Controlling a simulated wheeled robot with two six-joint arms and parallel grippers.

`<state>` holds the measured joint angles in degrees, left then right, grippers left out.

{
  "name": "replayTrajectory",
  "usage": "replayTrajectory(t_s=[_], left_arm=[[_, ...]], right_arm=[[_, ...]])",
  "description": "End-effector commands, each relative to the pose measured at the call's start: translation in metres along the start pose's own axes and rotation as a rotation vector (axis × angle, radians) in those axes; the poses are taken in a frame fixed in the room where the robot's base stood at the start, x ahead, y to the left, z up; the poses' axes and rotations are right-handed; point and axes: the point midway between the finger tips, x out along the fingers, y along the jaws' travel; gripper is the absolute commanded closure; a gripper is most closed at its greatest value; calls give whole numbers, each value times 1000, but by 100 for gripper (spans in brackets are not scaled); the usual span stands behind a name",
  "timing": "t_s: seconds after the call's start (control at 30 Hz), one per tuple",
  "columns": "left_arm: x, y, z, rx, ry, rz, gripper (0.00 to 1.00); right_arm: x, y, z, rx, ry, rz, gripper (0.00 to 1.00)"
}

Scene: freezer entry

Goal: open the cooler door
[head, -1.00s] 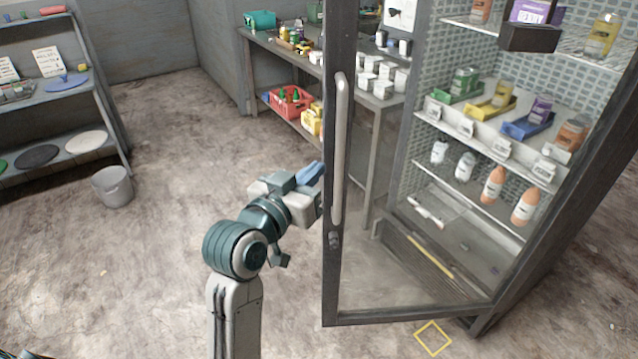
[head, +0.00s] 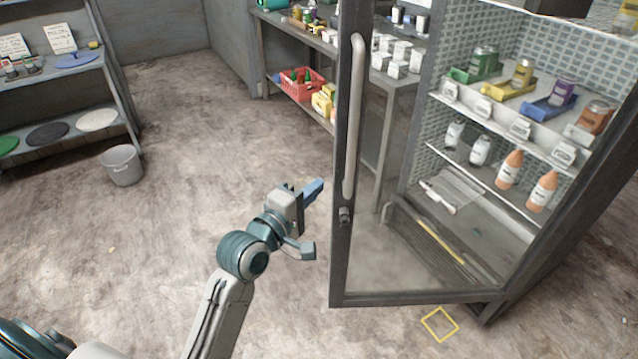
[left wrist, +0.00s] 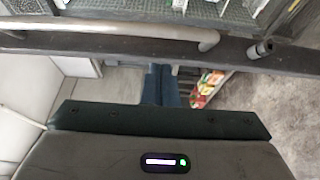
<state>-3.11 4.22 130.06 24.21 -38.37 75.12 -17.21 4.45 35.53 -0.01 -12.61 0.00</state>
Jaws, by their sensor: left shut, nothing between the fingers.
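The cooler door (head: 341,245) is a dark-framed glass door standing partly open, its free edge at the left. A long pale vertical handle (head: 355,115) is on that edge, with a lock knob below it. My left gripper (head: 316,188) is shut and empty, just left of the door's free edge near the handle's lower end. In the left wrist view, the handle (left wrist: 150,33) and dark door frame (left wrist: 130,46) cross above my blue fingers (left wrist: 160,82). I cannot tell whether they touch the frame. My right gripper is out of view.
The cooler's shelves hold bottles and coloured trays (head: 508,92). A table with white containers (head: 397,58) and a red crate (head: 302,84) stands behind the door. A grey bucket (head: 122,166) stands by the left shelf. A yellow square (head: 440,324) marks the floor. Floor left of the door is clear.

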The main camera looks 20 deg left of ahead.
Motion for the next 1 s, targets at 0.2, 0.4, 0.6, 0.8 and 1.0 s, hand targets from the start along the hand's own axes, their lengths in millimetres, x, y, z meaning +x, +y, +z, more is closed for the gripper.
replayTrajectory(t_s=[0.2, 0.4, 0.6, 0.8, 1.0], left_arm=[[42, 4, 0, -2, 0, 1, 100], [71, 3, 0, 1, 0, 0, 100], [82, 1, 0, 2, 0, 1, 100], [82, 1, 0, 3, 0, 0, 100], [82, 1, 0, 3, 0, 0, 100]], right_arm=[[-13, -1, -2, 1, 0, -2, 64], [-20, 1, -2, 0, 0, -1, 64], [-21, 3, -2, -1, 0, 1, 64], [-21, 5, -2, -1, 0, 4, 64], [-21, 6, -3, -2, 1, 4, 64]])
